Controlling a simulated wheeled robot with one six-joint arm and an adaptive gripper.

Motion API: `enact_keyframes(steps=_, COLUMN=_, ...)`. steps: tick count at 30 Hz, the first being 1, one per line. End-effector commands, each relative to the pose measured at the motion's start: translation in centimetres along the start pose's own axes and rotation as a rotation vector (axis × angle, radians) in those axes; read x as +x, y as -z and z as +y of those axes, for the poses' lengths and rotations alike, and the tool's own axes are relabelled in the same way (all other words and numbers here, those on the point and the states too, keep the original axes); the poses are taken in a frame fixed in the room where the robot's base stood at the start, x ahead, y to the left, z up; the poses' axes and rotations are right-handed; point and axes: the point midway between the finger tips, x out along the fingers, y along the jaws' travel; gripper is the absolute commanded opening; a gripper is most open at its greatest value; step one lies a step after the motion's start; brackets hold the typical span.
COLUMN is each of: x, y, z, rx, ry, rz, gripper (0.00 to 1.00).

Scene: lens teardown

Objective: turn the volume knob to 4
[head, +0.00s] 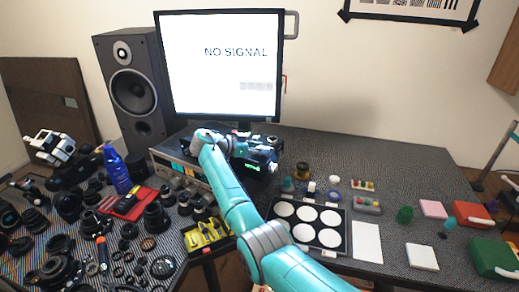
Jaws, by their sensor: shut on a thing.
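My teal arm reaches across the bench to the equipment below the monitor. My gripper (262,158), dark and small in the head view, is at the right end of the wrist, in front of dark equipment with small green lights. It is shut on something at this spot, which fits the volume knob. The knob itself is hidden by the gripper and wrist, so its pointer and number cannot be read.
A monitor (222,85) reading "NO SIGNAL" and a tall black speaker (132,90) stand behind. Many lens parts (70,205) crowd the left bench, with a blue bottle (117,170). A tray of white discs (306,245) lies right of my arm. The back right bench is clear.

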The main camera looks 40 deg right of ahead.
Motion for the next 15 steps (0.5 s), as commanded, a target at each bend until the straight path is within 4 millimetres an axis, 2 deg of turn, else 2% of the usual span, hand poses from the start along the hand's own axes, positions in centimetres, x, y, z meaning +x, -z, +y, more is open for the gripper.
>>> enact_keyframes(steps=15, x=0.07, y=-0.19, z=0.07, rx=0.033, ry=-0.089, rz=-0.002, gripper=0.03)
